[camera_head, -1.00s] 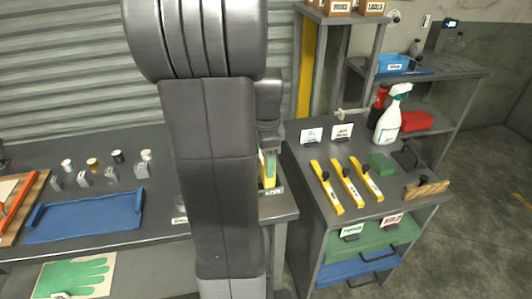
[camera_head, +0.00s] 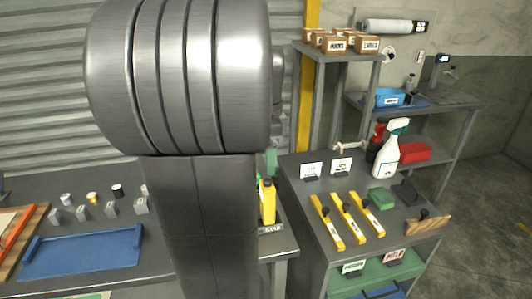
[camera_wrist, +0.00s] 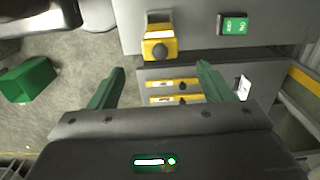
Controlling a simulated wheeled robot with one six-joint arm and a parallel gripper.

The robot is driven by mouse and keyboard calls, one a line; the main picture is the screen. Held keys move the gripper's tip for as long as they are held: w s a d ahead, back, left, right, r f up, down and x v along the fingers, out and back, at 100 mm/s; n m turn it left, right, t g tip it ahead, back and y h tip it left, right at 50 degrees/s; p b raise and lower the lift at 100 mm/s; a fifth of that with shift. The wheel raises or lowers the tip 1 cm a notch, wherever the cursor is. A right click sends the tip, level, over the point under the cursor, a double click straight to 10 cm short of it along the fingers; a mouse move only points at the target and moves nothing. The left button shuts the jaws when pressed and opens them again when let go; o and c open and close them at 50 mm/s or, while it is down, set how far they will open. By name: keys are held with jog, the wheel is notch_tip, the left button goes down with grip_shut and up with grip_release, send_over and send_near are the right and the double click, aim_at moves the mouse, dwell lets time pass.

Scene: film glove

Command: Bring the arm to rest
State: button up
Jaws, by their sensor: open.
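My arm (camera_head: 200,215) stands large and dark in the middle of the head view, folded upward with its thick joint at the top. My gripper (camera_wrist: 160,67) shows in the wrist view with two green fingers wide apart and nothing between them. In the head view my arm hides most of it; a small green part shows at the arm's right edge. In the wrist view the gripper is above a grey surface, and a yellow block with a round knob (camera_wrist: 160,48) lies beyond the fingertips, apart from them.
A cart (camera_head: 300,185) at right carries yellow strips (camera_head: 341,221), a green block (camera_head: 379,199) and a white spray bottle (camera_head: 388,158). A bench with a blue tray (camera_head: 82,254) stands at left. A yellow item (camera_head: 267,203) stands near its right end. A green bin (camera_wrist: 27,80) is on the floor.

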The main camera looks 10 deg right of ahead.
jog(key=shift+f, duration=0.1)
notch_tip(320, 180, down, 13)
jog(key=shift+f+b, duration=0.15)
jog(key=shift+b, duration=0.4)
jog(key=shift+r+p, duration=0.45)
jog(key=shift+r, duration=0.3)
